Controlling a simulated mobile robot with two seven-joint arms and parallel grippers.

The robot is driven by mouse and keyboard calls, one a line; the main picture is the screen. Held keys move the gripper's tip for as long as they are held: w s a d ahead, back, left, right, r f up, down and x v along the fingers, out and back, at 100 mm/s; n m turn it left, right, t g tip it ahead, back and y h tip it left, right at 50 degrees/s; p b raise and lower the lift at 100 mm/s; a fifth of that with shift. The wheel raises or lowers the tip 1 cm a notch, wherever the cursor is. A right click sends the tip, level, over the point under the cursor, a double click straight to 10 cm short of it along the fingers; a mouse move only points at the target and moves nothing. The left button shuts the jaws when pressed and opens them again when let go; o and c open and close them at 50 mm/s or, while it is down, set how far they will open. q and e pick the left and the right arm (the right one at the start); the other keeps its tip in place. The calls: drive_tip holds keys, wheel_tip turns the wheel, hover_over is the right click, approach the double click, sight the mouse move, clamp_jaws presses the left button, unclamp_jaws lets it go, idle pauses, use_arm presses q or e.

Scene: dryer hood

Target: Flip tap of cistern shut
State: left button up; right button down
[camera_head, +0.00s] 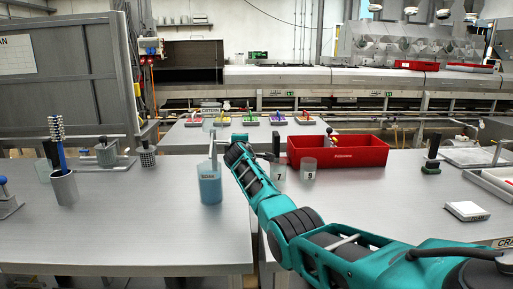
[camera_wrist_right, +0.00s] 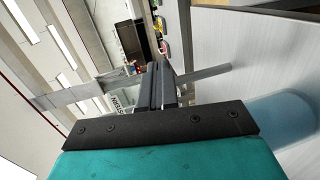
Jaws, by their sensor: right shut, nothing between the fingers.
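My right arm reaches in from the lower right in the head view, with its gripper (camera_head: 222,152) beside and just above the blue container. In the right wrist view the gripper's dark fingers (camera_wrist_right: 163,84) are together and hold nothing. A grey bar (camera_wrist_right: 205,74) runs across behind the fingers; I cannot tell whether it is the cistern's tap or whether they touch. A CISTERN label (camera_wrist_right: 128,106) shows left of the fingers, and also in the head view (camera_head: 210,106). The cistern's body and the tap's position are not clear. My left gripper is out of view.
The blue container (camera_head: 210,186) stands at the left table's right edge. Clear cups (camera_head: 309,170) and a red crate (camera_head: 340,150) stand on the right table. A grey cup with brushes (camera_head: 64,188) is far left. The left table's front is clear.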

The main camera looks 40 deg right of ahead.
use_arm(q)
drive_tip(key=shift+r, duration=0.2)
use_arm(e)
drive_tip(key=s+a+r, duration=0.1)
drive_tip(key=s+a, duration=0.1)
drive_tip(key=s, duration=0.7)
drive_tip(key=shift+s+a+r, duration=0.15)
drive_tip(key=shift+s+r, duration=0.1)
drive_tip(key=shift+r, duration=0.15)
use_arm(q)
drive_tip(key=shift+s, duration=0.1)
